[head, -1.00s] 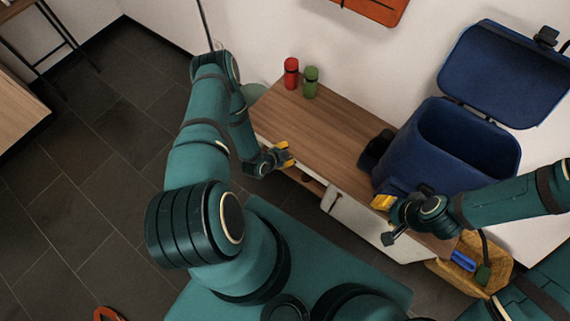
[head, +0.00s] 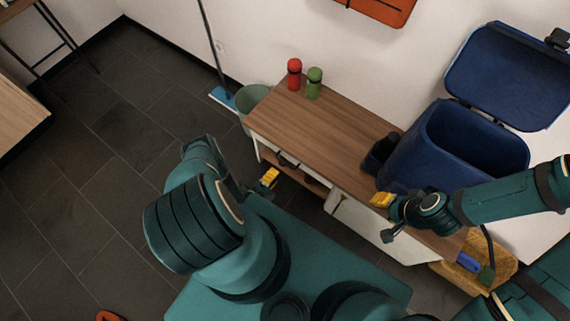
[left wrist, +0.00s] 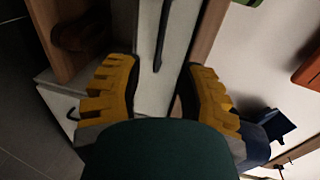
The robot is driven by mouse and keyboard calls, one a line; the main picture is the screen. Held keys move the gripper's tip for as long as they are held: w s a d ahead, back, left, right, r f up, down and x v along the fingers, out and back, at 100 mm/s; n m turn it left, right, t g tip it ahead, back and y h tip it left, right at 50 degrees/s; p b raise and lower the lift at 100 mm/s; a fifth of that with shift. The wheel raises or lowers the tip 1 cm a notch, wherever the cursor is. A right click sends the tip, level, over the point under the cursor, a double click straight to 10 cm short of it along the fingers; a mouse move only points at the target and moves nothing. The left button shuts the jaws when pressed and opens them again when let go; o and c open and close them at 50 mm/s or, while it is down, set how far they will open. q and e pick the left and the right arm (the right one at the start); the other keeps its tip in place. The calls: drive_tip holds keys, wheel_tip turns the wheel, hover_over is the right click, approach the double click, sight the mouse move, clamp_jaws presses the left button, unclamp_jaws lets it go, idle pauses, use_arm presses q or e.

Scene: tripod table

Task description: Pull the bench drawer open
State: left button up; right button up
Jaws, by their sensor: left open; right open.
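The wooden-topped bench (head: 320,130) stands along the wall. Its drawer (left wrist: 150,90) is a pale front that looks shut in the left wrist view, with a dark bar handle (left wrist: 163,35). In the head view the handle (head: 287,160) shows under the left part of the top. My left gripper (head: 269,178) is open in front of the bench, apart from the handle. In the left wrist view its yellow fingers (left wrist: 162,85) are spread, with the drawer front between them in the picture and the handle beyond the tips. My right gripper (head: 383,208) is open near the bench's right front edge.
A red bottle (head: 294,75) and a green one (head: 314,84) stand at the bench's back left. A blue bin (head: 440,150) with raised lid stands at the right. A bucket (head: 252,98) is beside the left end. The bench-top middle is clear.

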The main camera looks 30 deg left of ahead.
sight(285, 163)
use_arm(q)
drive_tip(key=b+x, duration=0.1)
drive_tip(key=x, duration=0.7)
drive_tip(key=shift+b, duration=0.35)
clamp_jaws()
